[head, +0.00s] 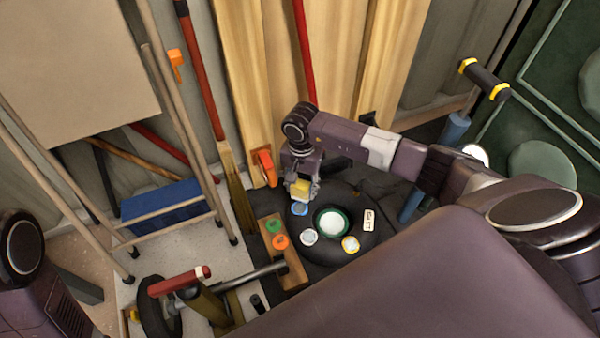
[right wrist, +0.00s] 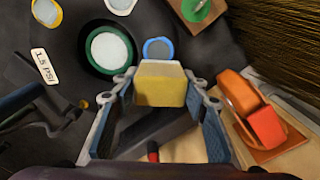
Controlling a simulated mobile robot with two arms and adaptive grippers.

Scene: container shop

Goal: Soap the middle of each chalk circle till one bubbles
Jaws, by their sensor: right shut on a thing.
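My right gripper (head: 299,194) is shut on a yellow sponge (head: 300,187), which shows between its fingers in the right wrist view (right wrist: 161,86). The sponge is close beside the blue-ringed circle (head: 299,208); I cannot tell its height above the black tyre or tube (head: 345,195). The blue circle also shows just past the sponge in the wrist view (right wrist: 158,49). A white circle (head: 309,237) and a yellow-ringed circle (head: 350,244) lie on the black surface. A green dish with white contents (head: 331,222) sits between them. I see no clear bubbles. My left gripper is out of view.
A "1.5 PSI" tag (head: 369,220) lies by the dish. A wooden board (head: 294,270) bears green (head: 273,226) and orange (head: 280,241) discs. A broom (head: 237,190) and an orange tool (head: 265,166) stand close to the left of my right gripper.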

